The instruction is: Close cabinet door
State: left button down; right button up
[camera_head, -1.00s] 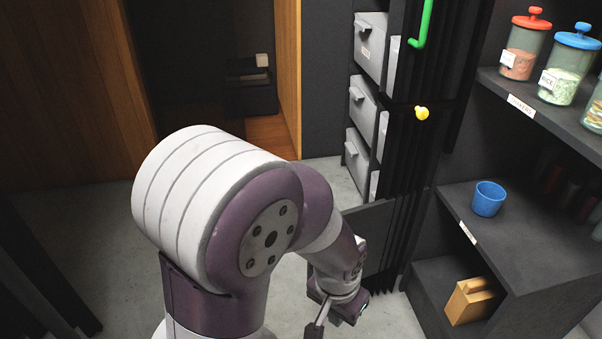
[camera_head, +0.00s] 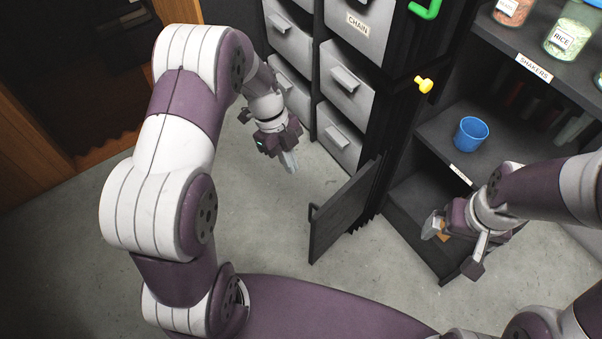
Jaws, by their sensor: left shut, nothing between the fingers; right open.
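The dark cabinet door (camera_head: 342,212) stands open in the head view, swung out from the low part of the black cabinet, with a small handle (camera_head: 313,212) on its free edge. My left gripper (camera_head: 291,165) is shut and empty, to the left of the door and apart from it, in front of the grey drawers. My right gripper (camera_head: 448,243) is open, to the right of the door, in front of the lower shelf opening. A small tan piece, probably the wooden box, shows behind its fingers.
Grey drawers (camera_head: 347,80) stand behind the door. A green hook (camera_head: 427,9) and a yellow knob (camera_head: 424,84) are on the cabinet. The right shelves hold a blue cup (camera_head: 471,134) and a rice jar (camera_head: 570,35). Concrete floor (camera_head: 265,222) is clear left of the door.

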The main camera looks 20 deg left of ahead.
pick_arm(q)
jog(key=s+d+f+b, duration=0.2)
jog(key=s+d+f, duration=0.1)
jog(key=d+f, duration=0.3)
jog(key=shift+b+x, duration=0.3)
jog(key=shift+x, duration=0.85)
jog(key=shift+a, duration=0.1)
